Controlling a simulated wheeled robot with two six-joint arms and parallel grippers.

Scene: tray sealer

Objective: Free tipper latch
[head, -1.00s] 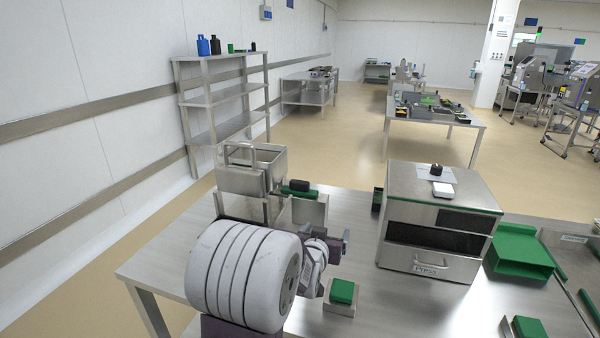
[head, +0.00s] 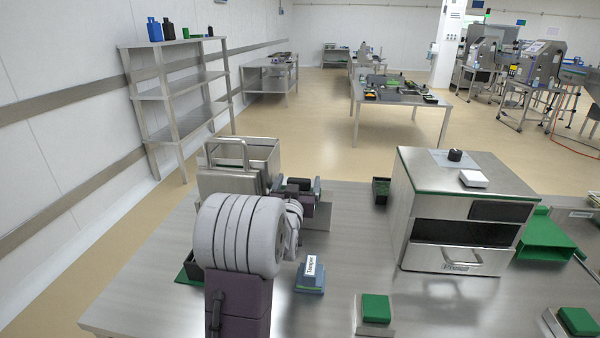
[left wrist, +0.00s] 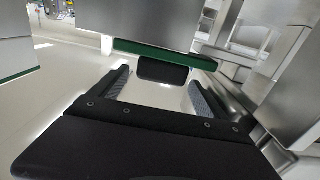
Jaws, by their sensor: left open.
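The tipper (head: 238,180) is a steel bin with a bar handle at its upper left, standing on the table behind my left arm in the head view. A small black block (head: 299,183), apparently its latch, sits at its right front. In the left wrist view a black pad (left wrist: 162,73) hangs below a green strip (left wrist: 165,54), just beyond my fingers. My left gripper (head: 297,190) is at the black block in the head view. In the left wrist view (left wrist: 158,88) its fingers are apart with nothing between them; contact cannot be told. My right gripper is out of view.
A blue-grey box with a label (head: 311,278) stands in front of the tipper. A steel press (head: 455,215) stands to the right. Green-topped blocks (head: 375,310) sit near the front edge. The table between tipper and press is mostly clear.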

